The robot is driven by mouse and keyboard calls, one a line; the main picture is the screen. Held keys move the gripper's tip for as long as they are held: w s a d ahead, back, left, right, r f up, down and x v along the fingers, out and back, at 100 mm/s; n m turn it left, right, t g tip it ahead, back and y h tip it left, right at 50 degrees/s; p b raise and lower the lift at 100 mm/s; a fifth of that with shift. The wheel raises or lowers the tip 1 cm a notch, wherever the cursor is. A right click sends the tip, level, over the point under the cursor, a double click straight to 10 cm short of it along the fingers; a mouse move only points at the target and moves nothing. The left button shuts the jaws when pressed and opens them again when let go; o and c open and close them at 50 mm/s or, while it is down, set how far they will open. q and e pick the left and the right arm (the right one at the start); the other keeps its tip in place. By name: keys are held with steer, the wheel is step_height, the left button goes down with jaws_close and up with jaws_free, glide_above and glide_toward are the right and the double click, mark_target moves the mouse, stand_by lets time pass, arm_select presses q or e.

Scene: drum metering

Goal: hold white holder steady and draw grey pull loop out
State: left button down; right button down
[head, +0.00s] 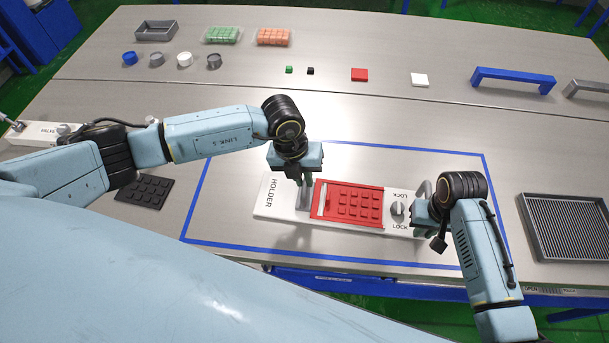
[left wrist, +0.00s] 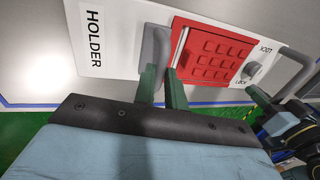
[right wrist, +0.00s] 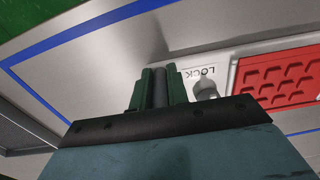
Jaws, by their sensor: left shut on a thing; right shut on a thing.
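The white holder (head: 283,213) lies flat on the table, its HOLDER label at the left end. A red panel with raised blocks (head: 350,205) sits in its middle. A grey handle (left wrist: 154,46) stands on the holder between label and panel. The grey pull loop (head: 425,187) is at the holder's right end, beyond the grey knob (head: 397,208) marked LOCK. My right gripper (head: 428,207) is shut on this loop; in the right wrist view a grey bar (right wrist: 160,86) lies between its fingers. The fingers partly hide the loop.
A blue outline (head: 340,143) surrounds the holder. A black studded pad (head: 145,192) lies left, a grey ribbed tray (head: 565,228) right. Small caps, trays and a blue bridge (head: 513,77) stand at the back. The holder is close to the table's front edge.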

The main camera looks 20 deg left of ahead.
arm_select(q)
steer(key=a, duration=0.3)
steer(key=s+a, duration=0.1)
steer(key=a, duration=0.3)
steer(key=shift+s, duration=0.2)
steer(key=shift+a, duration=0.25)
arm_select(e)
steer(key=shift+w+d, duration=0.1)
arm_select(q)
steer(key=c, duration=1.5)
jaws_free()
steer(key=shift+o, duration=0.2)
steer(key=shift+r, duration=0.15)
step_height(320, 180, up, 12)
steer(key=a, duration=0.2)
steer(key=shift+s+f, duration=0.25)
steer(key=shift+a, duration=0.1)
